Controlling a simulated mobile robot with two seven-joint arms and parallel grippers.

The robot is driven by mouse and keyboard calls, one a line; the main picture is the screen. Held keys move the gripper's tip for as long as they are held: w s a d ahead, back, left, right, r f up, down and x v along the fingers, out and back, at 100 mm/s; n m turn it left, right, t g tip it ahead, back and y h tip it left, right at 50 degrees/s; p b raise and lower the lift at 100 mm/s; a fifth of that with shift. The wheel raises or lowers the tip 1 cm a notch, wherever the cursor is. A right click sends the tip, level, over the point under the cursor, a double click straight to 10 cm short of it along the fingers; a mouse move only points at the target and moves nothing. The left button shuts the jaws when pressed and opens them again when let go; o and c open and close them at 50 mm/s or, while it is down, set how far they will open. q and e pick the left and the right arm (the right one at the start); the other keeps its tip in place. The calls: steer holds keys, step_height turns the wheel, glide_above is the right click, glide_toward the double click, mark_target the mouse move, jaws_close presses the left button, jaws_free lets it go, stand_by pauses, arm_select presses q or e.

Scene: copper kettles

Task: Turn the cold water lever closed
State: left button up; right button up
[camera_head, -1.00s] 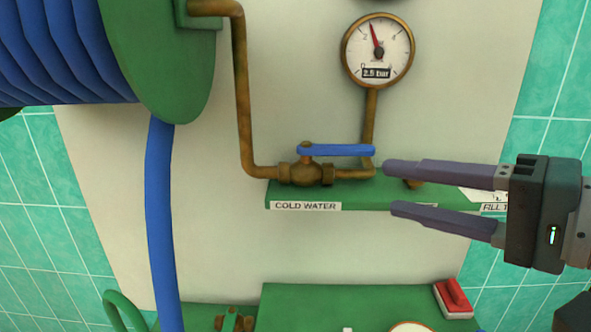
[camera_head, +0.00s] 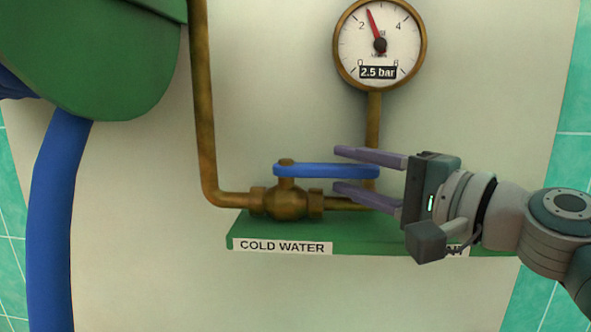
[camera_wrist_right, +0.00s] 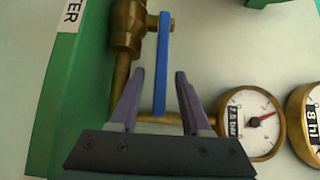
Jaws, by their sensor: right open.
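The blue cold water lever (camera_head: 308,171) sits on a brass valve (camera_head: 287,201) above the COLD WATER label (camera_head: 282,246). It lies level, pointing right along the pipe. My right gripper (camera_head: 345,171) is open at the lever's right end, with one finger above it and one below in the head view. In the right wrist view the lever (camera_wrist_right: 163,62) reaches down to between the open fingertips (camera_wrist_right: 159,76), with gaps on both sides. My left gripper is not in view.
A pressure gauge (camera_head: 380,44) reading 2.5 bar stands on a brass pipe (camera_head: 373,128) just behind the lever's end. A green shelf (camera_head: 350,236) runs below the valve. A blue hose (camera_head: 52,220) hangs at left.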

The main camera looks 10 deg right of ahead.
steer(key=shift+w+a, duration=0.25)
steer(key=shift+w, duration=0.15)
steer(key=shift+c, duration=0.4)
jaws_close()
stand_by(0.8)
